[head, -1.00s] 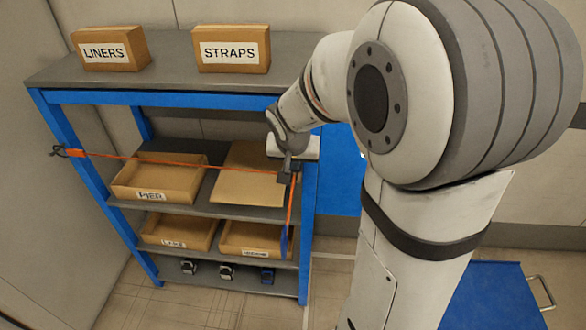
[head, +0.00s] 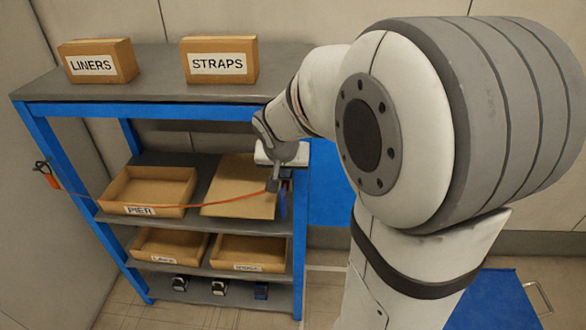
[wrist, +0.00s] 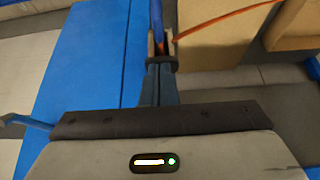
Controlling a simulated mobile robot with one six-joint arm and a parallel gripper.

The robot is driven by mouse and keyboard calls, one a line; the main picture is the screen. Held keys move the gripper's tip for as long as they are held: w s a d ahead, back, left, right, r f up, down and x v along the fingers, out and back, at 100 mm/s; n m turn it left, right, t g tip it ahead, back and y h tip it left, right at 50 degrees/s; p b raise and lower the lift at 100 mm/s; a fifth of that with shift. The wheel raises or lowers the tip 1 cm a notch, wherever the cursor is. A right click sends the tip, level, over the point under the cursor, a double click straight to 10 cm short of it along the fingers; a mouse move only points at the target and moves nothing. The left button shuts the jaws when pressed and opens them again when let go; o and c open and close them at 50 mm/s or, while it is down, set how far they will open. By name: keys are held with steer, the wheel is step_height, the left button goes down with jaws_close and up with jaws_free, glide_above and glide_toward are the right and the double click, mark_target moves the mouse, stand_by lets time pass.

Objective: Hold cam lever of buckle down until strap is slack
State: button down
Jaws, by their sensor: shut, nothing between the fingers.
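The orange strap (head: 200,202) runs from a dark hook (head: 42,168) on the left post to the right post and sags in a loose curve across the middle shelf. It also shows in the wrist view (wrist: 225,19), bending away to the right. My gripper (head: 273,187) is at the strap's right end, by the right post, with its fingers shut. In the wrist view my gripper (wrist: 161,62) points at a narrow blue piece (wrist: 157,22), perhaps the cam lever. The buckle is mostly hidden behind the fingers, so contact with the lever is unclear.
A blue-framed shelf rack holds a LINERS box (head: 97,62) and a STRAPS box (head: 220,61) on top. Below are an open PIER box (head: 140,209), a flat-topped carton (head: 238,195) and more open boxes. The right post (head: 301,230) stands close to my gripper.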

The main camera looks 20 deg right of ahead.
steer(key=shift+r, duration=0.1)
steer(key=shift+r+p, duration=0.3)
steer(key=shift+r, duration=0.05)
step_height(320, 180, up, 13)
steer(key=s+a+p, duration=0.1)
steer(key=s, duration=0.1)
steer(key=shift+s+a+f+p, duration=0.15)
steer(key=shift+s+p, duration=0.15)
steer(key=shift+p, duration=0.05)
steer(key=s+a+f+n+g+y, duration=0.1)
steer(key=s+a+f+n, duration=0.1)
steer(key=s+f, duration=0.3)
steer(key=s+a+f+n+g+y, duration=0.1)
steer(key=s+a+f+n, duration=0.2)
steer(key=s, duration=0.8)
step_height(320, 180, down, 2)
steer(key=shift+s+a+f+y, duration=0.1)
steer(key=shift+s+a+y, duration=0.05)
steer(key=shift+s+y, duration=0.2)
